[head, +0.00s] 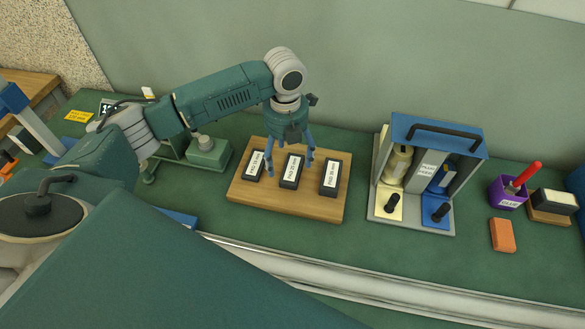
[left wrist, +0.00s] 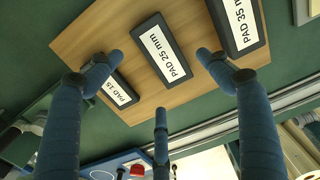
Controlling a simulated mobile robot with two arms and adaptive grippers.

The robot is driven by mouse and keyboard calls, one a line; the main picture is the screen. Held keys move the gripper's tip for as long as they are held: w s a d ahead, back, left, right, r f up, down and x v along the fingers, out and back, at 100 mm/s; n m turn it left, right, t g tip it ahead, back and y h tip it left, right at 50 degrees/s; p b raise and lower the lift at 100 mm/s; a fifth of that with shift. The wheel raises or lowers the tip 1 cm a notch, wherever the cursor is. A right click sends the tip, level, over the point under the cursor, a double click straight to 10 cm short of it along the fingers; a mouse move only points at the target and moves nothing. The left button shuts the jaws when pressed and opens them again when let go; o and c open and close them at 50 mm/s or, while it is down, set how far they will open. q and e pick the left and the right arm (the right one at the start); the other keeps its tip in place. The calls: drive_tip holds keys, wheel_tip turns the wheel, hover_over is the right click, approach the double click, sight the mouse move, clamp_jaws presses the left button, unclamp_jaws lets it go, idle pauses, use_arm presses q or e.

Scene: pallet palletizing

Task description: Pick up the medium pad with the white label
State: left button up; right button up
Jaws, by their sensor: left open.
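Three black pads with white labels lie in a row on a wooden board (head: 240,197). The medium pad (head: 292,171) is the middle one; its label reads "PAD 25 mm" in the left wrist view (left wrist: 161,54). The smaller pad (head: 254,166) is on its left, with a partly hidden label. The "PAD 35 mm" pad (left wrist: 238,25) is on its right, also seen in the head view (head: 329,178). My left gripper (head: 291,160) is open and empty above the board, fingers pointing down around the medium pad's position. My right gripper is not visible.
Right of the board stands a blue-topped rack (head: 430,138) with a handle. Beyond it are a purple cup (head: 507,194) and an orange block (head: 502,235). A green fixture (head: 207,154) stands left of the board. The bench's front edge runs below the board.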

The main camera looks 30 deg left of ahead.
sight(288, 169)
use_arm(q)
wheel_tip(288, 169, down, 4)
drive_tip(key=shift+w+f+p, duration=0.15)
drive_tip(key=shift+f+p, duration=0.1)
drive_tip(key=shift+p, duration=0.55)
drive_tip(key=shift+f, duration=0.35)
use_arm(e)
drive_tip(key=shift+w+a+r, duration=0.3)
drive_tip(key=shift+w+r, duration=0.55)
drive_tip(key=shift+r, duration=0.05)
use_arm(q)
drive_tip(key=shift+c, duration=0.8)
drive_tip(key=c, duration=1)
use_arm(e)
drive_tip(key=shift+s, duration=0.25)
